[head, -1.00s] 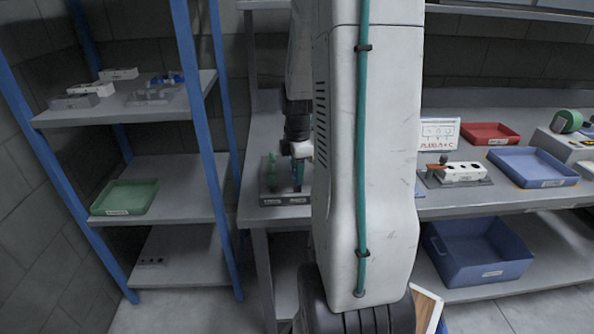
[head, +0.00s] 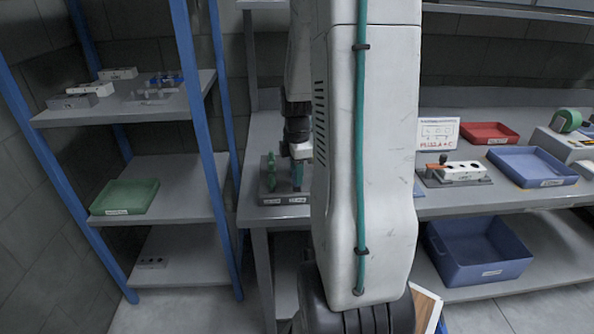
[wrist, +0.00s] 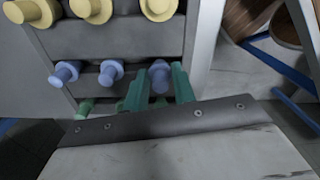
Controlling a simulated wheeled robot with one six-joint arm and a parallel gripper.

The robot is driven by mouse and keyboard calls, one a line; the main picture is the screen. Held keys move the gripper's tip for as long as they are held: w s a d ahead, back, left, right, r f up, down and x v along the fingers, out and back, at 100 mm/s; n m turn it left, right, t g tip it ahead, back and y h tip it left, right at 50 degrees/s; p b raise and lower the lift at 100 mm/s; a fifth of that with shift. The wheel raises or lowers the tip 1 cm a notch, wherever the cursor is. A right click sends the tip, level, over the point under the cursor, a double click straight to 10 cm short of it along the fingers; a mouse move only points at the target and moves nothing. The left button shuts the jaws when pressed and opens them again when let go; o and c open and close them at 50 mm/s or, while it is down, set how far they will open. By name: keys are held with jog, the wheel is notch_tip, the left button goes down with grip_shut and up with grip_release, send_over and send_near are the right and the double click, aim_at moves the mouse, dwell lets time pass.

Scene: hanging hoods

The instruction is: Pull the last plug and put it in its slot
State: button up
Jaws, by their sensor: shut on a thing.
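My gripper (head: 298,176) points down at a dark block (head: 283,199) on the left end of the bench. It has green fingers (wrist: 160,85) in the wrist view. They are shut around a blue plug (wrist: 158,73), the rightmost of a row of blue plugs (wrist: 110,72). I cannot tell whether this plug is seated or lifted. Yellow plugs (wrist: 95,10) show above that row, and green plugs (wrist: 85,107) below it, partly hidden by my gripper. A white block with dark holes (head: 463,171) stands on the bench to the right, with an orange-and-dark piece (head: 440,160) at its left.
A sign (head: 439,134) reading "PLUG A + C" stands behind the white block. A red tray (head: 489,133) and a blue tray (head: 533,166) sit on the bench. A blue bin (head: 478,250) is below. A blue-post shelf (head: 190,168) stands left, holding a green tray (head: 125,197).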

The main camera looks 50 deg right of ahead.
jog(key=shift+f, duration=0.7)
dwell(0.3)
jog(key=o, duration=1)
notch_tip(320, 180, up, 8)
jog(key=shift+f, duration=0.1)
